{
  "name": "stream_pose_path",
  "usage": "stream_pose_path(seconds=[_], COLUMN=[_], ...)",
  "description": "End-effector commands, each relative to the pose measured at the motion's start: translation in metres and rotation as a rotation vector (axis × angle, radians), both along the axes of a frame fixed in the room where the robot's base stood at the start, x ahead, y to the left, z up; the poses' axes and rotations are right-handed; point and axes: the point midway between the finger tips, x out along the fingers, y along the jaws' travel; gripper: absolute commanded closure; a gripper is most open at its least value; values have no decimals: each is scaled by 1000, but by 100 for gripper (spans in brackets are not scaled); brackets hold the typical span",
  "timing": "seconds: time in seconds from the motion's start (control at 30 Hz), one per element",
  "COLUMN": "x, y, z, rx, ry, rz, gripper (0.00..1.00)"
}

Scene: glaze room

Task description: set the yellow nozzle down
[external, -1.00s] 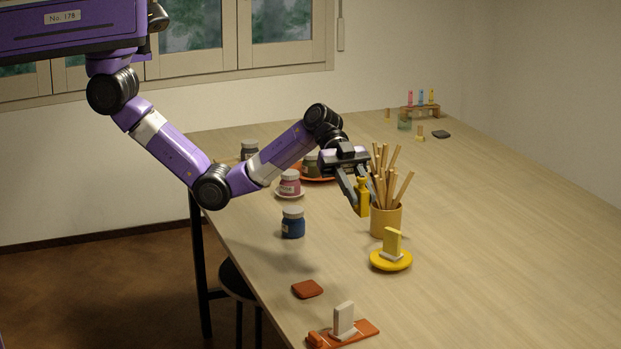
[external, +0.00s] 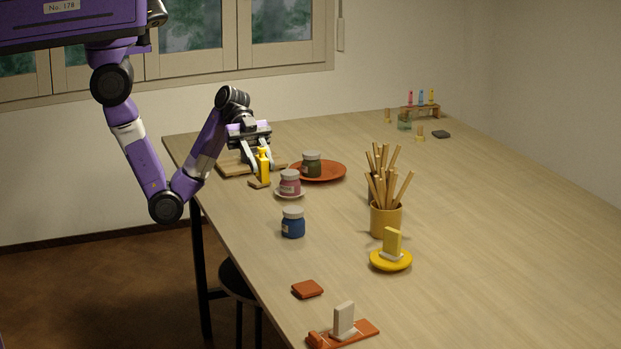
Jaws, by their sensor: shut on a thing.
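The yellow nozzle (external: 264,172) is upright in my gripper (external: 262,161), which is shut on it. Gripper and nozzle are over the far left part of the table, left of the pink jar (external: 290,184). The nozzle's lower end is beside or over a small flat wooden piece (external: 255,184). I cannot tell whether it touches that piece or the table.
A wooden board (external: 230,168) lies behind the nozzle, partly hidden by my arm. A green jar stands on an orange plate (external: 335,173) to the right. A blue jar (external: 293,224) stands nearer. A cup of sticks (external: 386,220) stands further right. The table's right side is clear.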

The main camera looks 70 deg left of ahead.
Motion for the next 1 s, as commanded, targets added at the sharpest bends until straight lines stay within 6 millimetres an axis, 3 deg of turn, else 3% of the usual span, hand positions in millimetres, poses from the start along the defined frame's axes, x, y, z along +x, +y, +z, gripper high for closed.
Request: stream_pose_path(seconds=[0.17,0.7,1.0], x=[-12,-11,-11], y=[3,2,2], z=[-12,-135,-163], rx=[0,0,0], ry=[8,8,4], rz=[-25,-23,-22], gripper=[100,100,100])
